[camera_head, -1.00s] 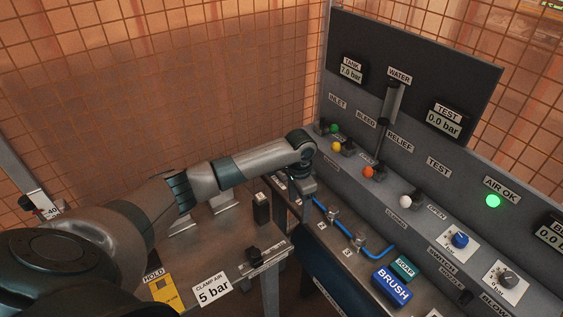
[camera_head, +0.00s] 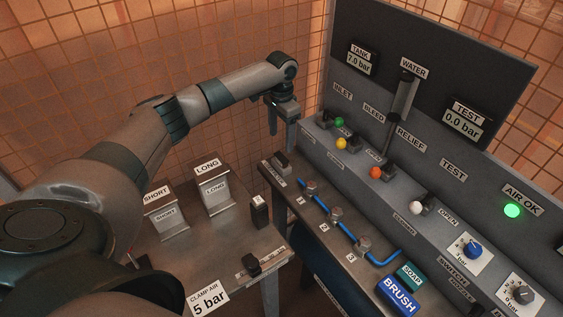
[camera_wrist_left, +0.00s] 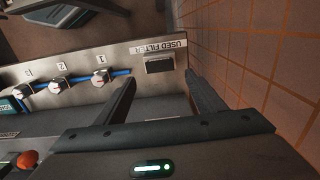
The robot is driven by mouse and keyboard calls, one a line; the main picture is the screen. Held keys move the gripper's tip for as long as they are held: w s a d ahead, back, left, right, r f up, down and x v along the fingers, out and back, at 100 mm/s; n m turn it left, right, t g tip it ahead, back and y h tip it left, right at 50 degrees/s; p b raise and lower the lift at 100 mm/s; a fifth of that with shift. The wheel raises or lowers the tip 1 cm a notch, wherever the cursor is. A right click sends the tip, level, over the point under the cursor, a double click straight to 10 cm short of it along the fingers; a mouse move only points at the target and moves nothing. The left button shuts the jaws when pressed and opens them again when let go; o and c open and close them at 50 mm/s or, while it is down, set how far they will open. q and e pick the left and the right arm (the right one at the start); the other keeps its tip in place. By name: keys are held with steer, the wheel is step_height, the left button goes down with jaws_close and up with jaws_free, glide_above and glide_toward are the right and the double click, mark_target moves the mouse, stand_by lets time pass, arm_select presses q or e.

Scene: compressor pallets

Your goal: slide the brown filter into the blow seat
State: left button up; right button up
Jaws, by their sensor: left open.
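I see no brown filter in either view, and the blow seat cannot be made out. My left gripper (camera_head: 290,140) is at the far end of the bench, above and near a small dark block (camera_head: 281,161). In the left wrist view, my left gripper (camera_wrist_left: 160,80) has its two dark fingers spread apart with nothing between them. Beyond the fingertips is the dark block (camera_wrist_left: 159,64) beside a "USED FILTER" label (camera_wrist_left: 158,47). My right gripper is not in view.
The bench holds a blue hose (camera_head: 347,232) with several metal fittings, and SOAP (camera_head: 411,275) and BRUSH (camera_head: 399,296) blocks. The valve panel (camera_head: 430,110) stands behind it. SHORT (camera_head: 165,214) and LONG (camera_head: 214,187) boxes stand on the left table. Wire mesh (camera_head: 230,50) closes the back.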

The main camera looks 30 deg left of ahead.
mark_target(281, 157)
arm_select(q)
steer(key=shift+f, duration=0.15)
step_height(281, 157, down, 6)
steer(key=b, duration=0.6)
steer(key=shift+r, duration=0.25)
steer(key=shift+f, duration=1.65)
steer(key=shift+r+p, duration=0.1)
steer(key=shift+p, duration=0.3)
steer(key=shift+p, duration=0.75)
